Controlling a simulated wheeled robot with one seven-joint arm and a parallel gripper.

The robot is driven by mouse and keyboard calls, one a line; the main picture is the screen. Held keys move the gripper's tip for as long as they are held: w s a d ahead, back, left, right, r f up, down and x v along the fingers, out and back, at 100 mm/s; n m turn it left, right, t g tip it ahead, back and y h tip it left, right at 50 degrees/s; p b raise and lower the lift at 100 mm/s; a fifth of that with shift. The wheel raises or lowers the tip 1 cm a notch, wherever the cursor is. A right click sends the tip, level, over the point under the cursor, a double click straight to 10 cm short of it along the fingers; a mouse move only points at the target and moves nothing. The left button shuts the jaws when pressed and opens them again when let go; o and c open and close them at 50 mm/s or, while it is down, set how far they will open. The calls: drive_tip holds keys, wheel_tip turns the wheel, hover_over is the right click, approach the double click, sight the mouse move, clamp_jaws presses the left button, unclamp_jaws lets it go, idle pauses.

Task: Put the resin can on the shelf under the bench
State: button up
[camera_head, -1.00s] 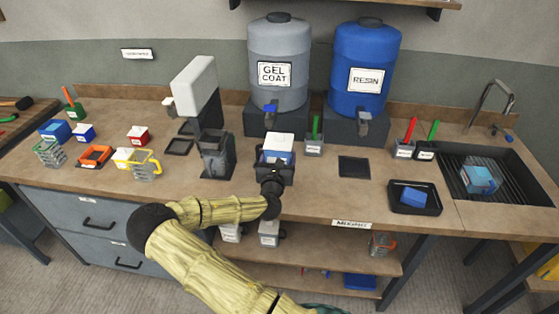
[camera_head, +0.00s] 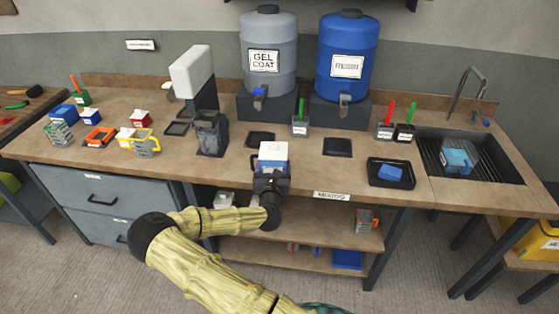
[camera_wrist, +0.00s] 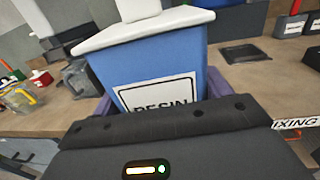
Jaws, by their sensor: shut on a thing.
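The resin can (camera_wrist: 160,72) is blue with a white lid and a RESIN label, and fills the middle of the wrist view. My gripper (camera_head: 271,176) is shut on it. In the head view the can (camera_head: 273,155) is at the front edge of the bench (camera_head: 225,178), held upright or nearly so; I cannot tell its exact height. The shelf under the bench (camera_head: 345,236) shows below and right of my gripper, with a lower shelf (camera_head: 315,262) beneath it. My arm hides part of both shelves.
A pale container (camera_head: 224,200) stands on the upper shelf at left, and an orange-and-grey cup (camera_head: 367,220) at right. A blue tray (camera_head: 347,259) is on the lower shelf. A black tray (camera_head: 391,173) with a blue block lies on the bench. Between the cup and my arm the upper shelf looks clear.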

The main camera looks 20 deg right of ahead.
drive_tip(key=s+a+f+n+t+y, duration=0.1)
drive_tip(key=s+a+f+n+y, duration=0.2)
drive_tip(key=s+a+f+y, duration=0.1)
drive_tip(key=s+a+f+n+t+y, duration=0.1)
drive_tip(key=s+a+f+n+y, duration=0.1)
drive_tip(key=s+a+f+y, duration=0.2)
drive_tip(key=s+a+f, duration=0.1)
drive_tip(key=a+f, duration=0.2)
drive_tip(key=a, duration=0.4)
drive_tip(key=shift+s+f+n+y, duration=0.35)
drive_tip(key=shift+n+y, duration=0.05)
